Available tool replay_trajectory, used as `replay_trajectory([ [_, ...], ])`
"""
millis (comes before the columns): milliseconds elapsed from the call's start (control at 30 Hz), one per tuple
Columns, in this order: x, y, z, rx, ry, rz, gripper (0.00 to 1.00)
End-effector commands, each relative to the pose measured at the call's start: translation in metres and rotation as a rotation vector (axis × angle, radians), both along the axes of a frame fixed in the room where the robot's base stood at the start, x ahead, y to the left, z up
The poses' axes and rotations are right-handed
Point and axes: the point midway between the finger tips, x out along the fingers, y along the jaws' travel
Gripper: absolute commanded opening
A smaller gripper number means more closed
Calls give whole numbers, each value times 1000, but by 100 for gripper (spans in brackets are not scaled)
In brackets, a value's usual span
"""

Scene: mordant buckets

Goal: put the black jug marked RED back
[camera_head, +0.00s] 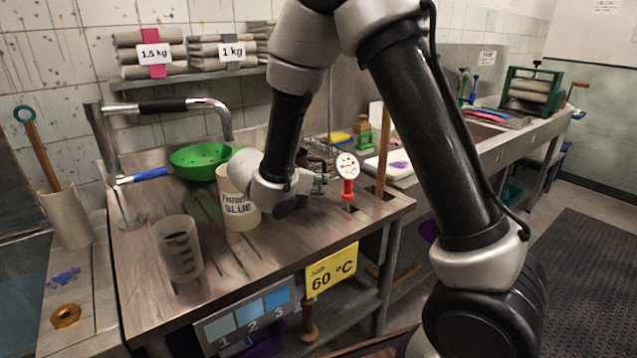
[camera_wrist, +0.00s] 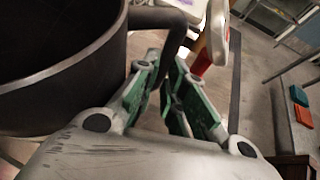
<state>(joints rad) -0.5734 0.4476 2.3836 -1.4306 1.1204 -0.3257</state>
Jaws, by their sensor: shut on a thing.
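A black jug (camera_wrist: 60,75) fills the left of the wrist view. Its handle (camera_wrist: 172,22) runs down between the fingers of my gripper (camera_wrist: 166,78), which is shut on it. In the head view my gripper (camera_head: 318,182) is above the bench, right of the cream jug marked BLUE (camera_head: 240,200). There the black jug is largely hidden behind my arm, and I cannot read its marking or tell whether its base touches the bench.
A dial thermometer with a red stem (camera_head: 347,178) stands close to my gripper. A wooden stick (camera_head: 383,150) rises behind it. A green colander (camera_head: 200,160), a clear measuring beaker (camera_head: 178,248) and a tap (camera_head: 160,107) are on the left. The bench front is mostly clear.

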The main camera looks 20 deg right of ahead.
Motion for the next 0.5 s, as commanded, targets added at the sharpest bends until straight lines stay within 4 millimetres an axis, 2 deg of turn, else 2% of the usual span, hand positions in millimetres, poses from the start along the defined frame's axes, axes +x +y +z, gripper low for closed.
replay_trajectory([
  [67,0,0,-1,-1,-1,0,0],
  [100,0,0,-3,0,0,0,13],
  [200,0,0,-2,0,0,0,32],
  [500,0,0,-2,0,0,0,33],
])
